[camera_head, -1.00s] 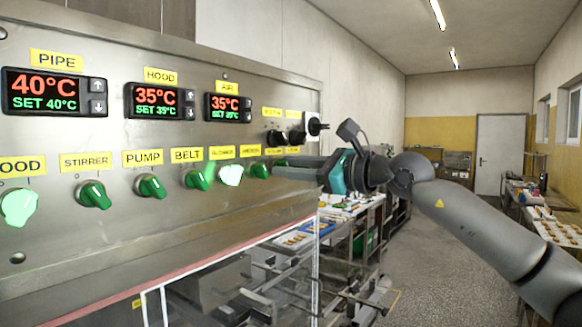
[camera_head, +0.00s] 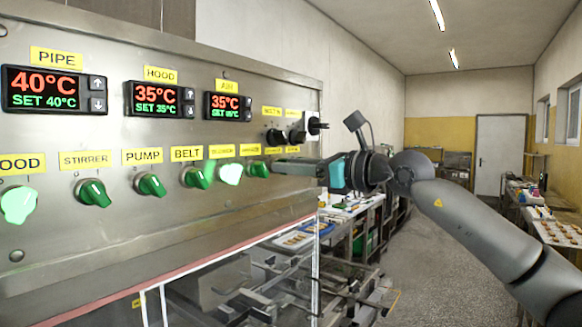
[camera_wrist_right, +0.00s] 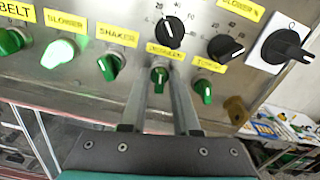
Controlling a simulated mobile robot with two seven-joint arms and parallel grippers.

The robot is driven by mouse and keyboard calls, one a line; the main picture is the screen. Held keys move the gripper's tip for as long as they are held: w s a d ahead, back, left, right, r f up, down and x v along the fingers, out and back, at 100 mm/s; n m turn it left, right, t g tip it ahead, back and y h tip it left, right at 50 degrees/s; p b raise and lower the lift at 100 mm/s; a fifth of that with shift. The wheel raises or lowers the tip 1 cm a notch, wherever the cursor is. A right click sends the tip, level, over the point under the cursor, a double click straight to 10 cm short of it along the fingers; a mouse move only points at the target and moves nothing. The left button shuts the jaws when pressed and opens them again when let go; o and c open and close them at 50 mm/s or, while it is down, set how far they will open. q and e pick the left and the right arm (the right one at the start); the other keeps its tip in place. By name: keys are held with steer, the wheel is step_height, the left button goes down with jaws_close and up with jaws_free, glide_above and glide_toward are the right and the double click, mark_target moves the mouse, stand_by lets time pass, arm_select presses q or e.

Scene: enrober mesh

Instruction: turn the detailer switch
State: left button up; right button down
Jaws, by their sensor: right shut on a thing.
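The detailer switch is a small green knob (camera_wrist_right: 159,74) under a yellow label, seen in the right wrist view between my fingertips. Its grip looks close to upright there. My right gripper (camera_wrist_right: 160,82) is shut on it, one finger on each side. In the head view my right gripper (camera_head: 276,167) reaches the panel from the right, and its fingers hide the switch. My left gripper is in neither view.
The shaker knob (camera_wrist_right: 112,67) is close on the left and another green knob (camera_wrist_right: 203,90) close on the right. Black dials (camera_wrist_right: 170,31) sit above. The steel panel (camera_head: 120,230) carries lit displays. Workbenches stand beyond, with open floor at right.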

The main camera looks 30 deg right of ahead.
steer(key=shift+d+m, duration=0.15)
steer(key=shift+m, duration=4.05)
steer(key=c, duration=0.9)
jaws_free()
